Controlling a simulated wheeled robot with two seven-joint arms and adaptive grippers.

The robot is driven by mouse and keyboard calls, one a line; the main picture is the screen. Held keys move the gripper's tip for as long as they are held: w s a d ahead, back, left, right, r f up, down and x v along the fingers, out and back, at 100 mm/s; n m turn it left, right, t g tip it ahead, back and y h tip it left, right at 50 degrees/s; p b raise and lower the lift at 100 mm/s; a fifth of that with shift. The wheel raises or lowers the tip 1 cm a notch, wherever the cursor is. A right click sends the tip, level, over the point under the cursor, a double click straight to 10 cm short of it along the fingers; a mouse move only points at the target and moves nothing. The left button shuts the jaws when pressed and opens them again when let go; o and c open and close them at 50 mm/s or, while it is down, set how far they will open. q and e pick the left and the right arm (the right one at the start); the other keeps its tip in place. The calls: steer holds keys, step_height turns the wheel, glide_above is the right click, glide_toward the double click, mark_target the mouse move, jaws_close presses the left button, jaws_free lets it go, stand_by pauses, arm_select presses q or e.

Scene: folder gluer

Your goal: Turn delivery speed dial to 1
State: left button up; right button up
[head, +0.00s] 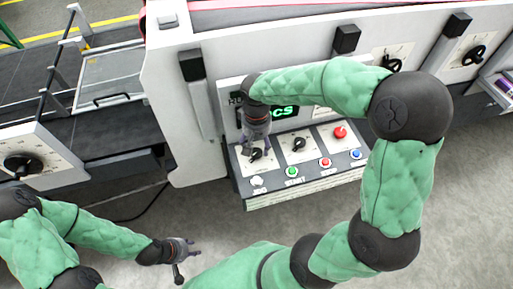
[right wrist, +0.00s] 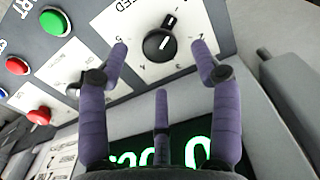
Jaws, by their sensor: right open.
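The black speed dial (head: 255,155) is on the left white plate of the sloped control panel (head: 300,195). It is partly hidden by my right gripper (head: 256,142) in the head view. In the right wrist view the dial (right wrist: 160,43) has a white pointer mark towards the top right, and part of a label ending in "EED" shows. My left gripper (head: 180,258) is open and empty above the floor.
A second dial (head: 298,144) and a red emergency button (head: 340,132) are to the right. Green (head: 291,172), red (head: 325,162) and blue (head: 356,154) buttons line the panel's front edge. A green-lit display (head: 285,112) stands behind. The grey floor before the panel is clear.

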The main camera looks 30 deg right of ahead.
mark_target(257, 152)
step_height(257, 152, up, 8)
stand_by(0.4)
stand_by(0.4)
